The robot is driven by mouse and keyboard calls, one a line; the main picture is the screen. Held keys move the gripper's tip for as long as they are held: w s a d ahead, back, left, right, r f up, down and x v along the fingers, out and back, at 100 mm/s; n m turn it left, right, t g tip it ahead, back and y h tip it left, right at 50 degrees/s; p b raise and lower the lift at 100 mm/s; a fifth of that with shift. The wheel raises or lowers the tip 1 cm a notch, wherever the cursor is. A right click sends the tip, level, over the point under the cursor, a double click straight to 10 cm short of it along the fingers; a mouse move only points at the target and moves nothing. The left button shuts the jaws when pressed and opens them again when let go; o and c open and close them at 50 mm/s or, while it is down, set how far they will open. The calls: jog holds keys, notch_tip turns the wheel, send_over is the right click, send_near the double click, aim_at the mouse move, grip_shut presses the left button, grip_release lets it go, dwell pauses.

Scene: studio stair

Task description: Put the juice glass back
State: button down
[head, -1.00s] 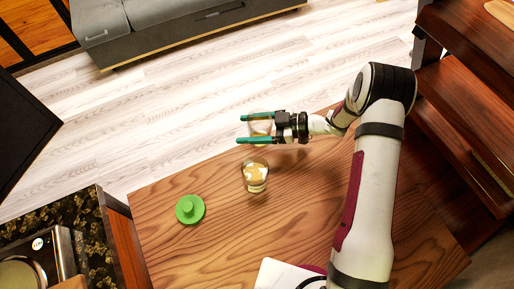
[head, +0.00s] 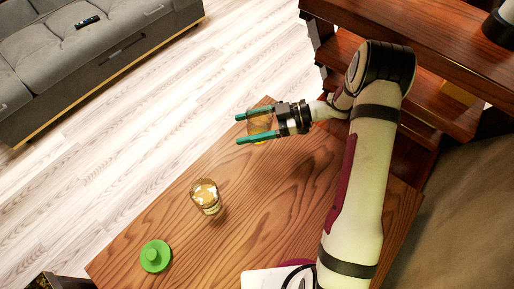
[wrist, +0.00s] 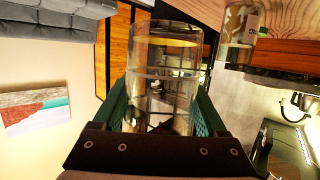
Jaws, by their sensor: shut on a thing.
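My gripper (head: 253,126) is shut on a clear glass (head: 260,122) with an amber tint, near the far corner of the wooden table. In the wrist view this glass (wrist: 160,85) stands between the teal fingers, with a yellowish band near its upper end in the picture. How high it is above the table is hard to tell. A second glass (head: 205,196), patterned with pale and amber patches, stands on the table, left of and nearer than my gripper. It also shows in the wrist view (wrist: 240,38), apart from the held glass.
A green round object with a knob (head: 155,256) lies on the wooden table (head: 265,200) at the near left. A white item (head: 272,279) lies at the front edge. Dark wooden stairs (head: 420,85) rise at the right. A grey sofa (head: 90,50) stands beyond the floor.

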aim_at(250, 131)
jog(key=d+r, duration=0.1)
jog(key=d, duration=0.2)
jog(key=s+d+r+m+t, duration=0.1)
jog(key=d, duration=0.3)
jog(key=s+d+t, duration=0.1)
jog(key=d, duration=0.2)
jog(key=shift+s+d+r+m+h, duration=0.15)
jog(key=shift+d+r+m+h, duration=0.15)
jog(key=shift+d+r, duration=0.1)
jog(key=w+a+f, duration=0.1)
jog(key=a+f, duration=0.1)
jog(key=a, duration=0.1)
jog(key=w+a+f, duration=0.1)
jog(key=a+f, duration=0.1)
jog(key=a, duration=0.1)
jog(key=w+a+f, duration=0.1)
jog(key=a+f, duration=0.1)
jog(key=a, duration=0.2)
jog(key=shift+w+f, duration=0.15)
jog(key=shift+w, duration=0.1)
jog(key=shift+w+a+f, duration=0.1)
jog(key=shift+a+f, duration=0.05)
jog(key=shift+f, duration=0.95)
jog(key=shift+a+f, duration=0.1)
jog(key=shift+f, duration=1)
jog(key=shift+f, duration=0.1)
grip_release()
